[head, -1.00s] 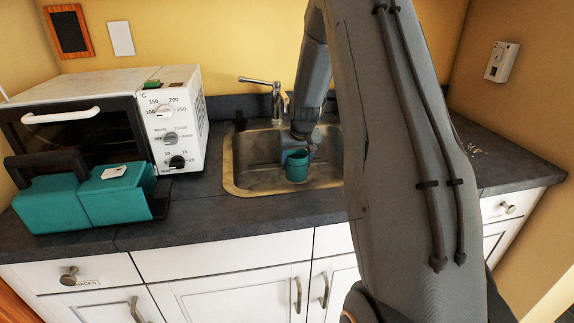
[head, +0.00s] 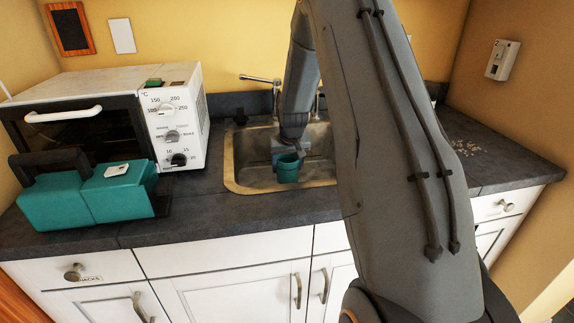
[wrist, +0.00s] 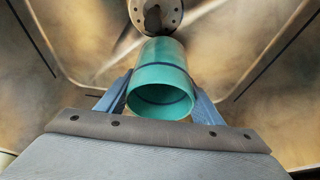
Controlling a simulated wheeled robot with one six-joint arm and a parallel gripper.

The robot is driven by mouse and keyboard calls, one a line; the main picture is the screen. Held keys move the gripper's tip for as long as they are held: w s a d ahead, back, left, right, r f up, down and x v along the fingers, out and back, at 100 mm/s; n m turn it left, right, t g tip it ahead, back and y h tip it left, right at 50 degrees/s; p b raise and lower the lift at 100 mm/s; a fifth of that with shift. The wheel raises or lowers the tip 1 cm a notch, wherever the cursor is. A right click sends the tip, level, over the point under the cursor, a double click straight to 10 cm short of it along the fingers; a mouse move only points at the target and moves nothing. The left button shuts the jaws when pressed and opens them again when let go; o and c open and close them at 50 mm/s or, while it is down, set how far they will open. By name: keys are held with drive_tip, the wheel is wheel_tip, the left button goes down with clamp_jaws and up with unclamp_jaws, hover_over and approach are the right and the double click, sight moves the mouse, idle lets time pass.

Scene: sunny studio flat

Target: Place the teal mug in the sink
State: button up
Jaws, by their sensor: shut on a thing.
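The teal mug (head: 287,168) is held over the metal sink (head: 238,183) in the head view, within the basin's outline. My gripper (head: 288,151) is shut on the mug. In the wrist view the mug (wrist: 161,85) sits between the two blue fingers of my gripper (wrist: 160,95), its open rim toward the camera. The sink's bottom and drain (wrist: 156,16) lie beyond it. Whether the mug touches the sink floor I cannot tell. My arm hides the sink's right part in the head view.
A white toaster oven (head: 185,120) and a teal toolbox-like case (head: 85,195) stand on the dark counter left of the sink. A faucet (head: 262,80) rises behind the basin. Crumbs (head: 468,148) lie on the counter at right.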

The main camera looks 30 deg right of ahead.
drive_tip(key=shift+f, duration=0.1)
drive_tip(key=o, duration=1.3)
drive_tip(key=shift+r, duration=0.25)
drive_tip(key=b+v, duration=0.1)
drive_tip(key=v, duration=1.1)
drive_tip(key=shift+r, duration=0.35)
